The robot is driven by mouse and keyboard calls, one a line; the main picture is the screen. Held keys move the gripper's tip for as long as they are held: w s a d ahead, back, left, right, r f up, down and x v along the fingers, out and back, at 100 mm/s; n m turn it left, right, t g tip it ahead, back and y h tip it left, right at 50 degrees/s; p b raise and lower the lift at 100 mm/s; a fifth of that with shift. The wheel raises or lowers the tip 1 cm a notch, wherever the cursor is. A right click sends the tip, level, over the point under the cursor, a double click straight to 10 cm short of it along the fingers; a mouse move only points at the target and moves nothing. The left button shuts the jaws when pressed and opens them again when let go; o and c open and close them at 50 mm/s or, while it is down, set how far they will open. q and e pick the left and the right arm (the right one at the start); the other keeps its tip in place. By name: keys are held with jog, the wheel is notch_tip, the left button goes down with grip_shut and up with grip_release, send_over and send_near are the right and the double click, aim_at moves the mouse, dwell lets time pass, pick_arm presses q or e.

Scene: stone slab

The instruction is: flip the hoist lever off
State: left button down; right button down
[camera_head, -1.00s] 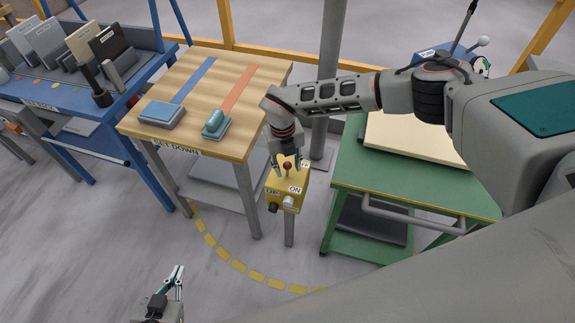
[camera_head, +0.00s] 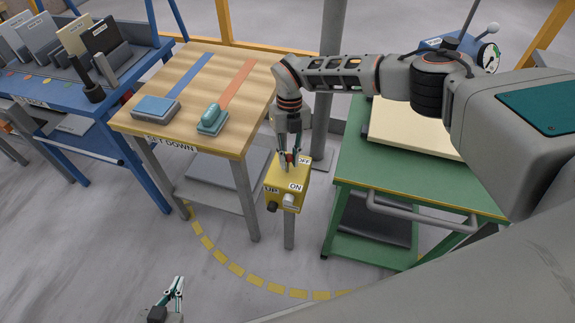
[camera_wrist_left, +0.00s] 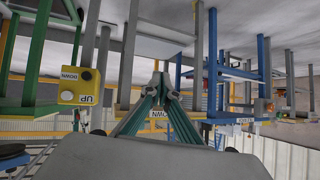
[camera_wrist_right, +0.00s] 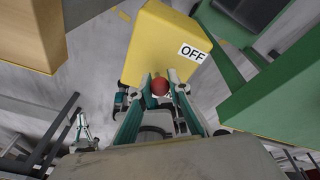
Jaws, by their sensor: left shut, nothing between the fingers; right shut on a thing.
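My right gripper (camera_head: 289,161) comes down from above and is shut on the knob, one finger on each side. My left gripper (camera_head: 178,283) is shut and empty, low in the head view, well away from the box. Its closed fingertips also show in the left wrist view (camera_wrist_left: 160,84). The lever's shaft is mostly hidden.
The wooden SET DOWN table (camera_head: 185,120) holds a blue block (camera_head: 156,107) and a teal-topped block (camera_head: 212,120). The green table (camera_head: 350,180) stands close on the box's right. A blue rack (camera_head: 120,80) is at the far left. Floor in front is clear.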

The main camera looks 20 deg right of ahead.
jog(key=b, duration=0.1)
jog(key=f+g+b, duration=0.1)
jog(key=b, duration=0.1)
jog(key=shift+w+d+y, duration=0.25)
jog(key=shift+w+y, duration=0.05)
jog(key=shift+y, duration=0.1)
jog(key=shift+g+b, duration=0.3)
jog(key=shift+b, duration=0.05)
jog(key=shift+r, duration=0.3)
jog(key=c, duration=1.9)
grip_release()
jog(key=shift+w, duration=0.1)
pick_arm(q)
jog(key=f, duration=0.4)
jog(key=shift+w+a, duration=0.25)
jog(key=shift+a, duration=0.15)
jog(key=shift+s, duration=0.1)
jog(key=shift+s+f, duration=0.1)
jog(key=shift+f, duration=0.05)
pick_arm(e)
jog(key=v, duration=1.2)
jog(key=shift+d, duration=0.25)
jog(key=shift+f, duration=0.1)
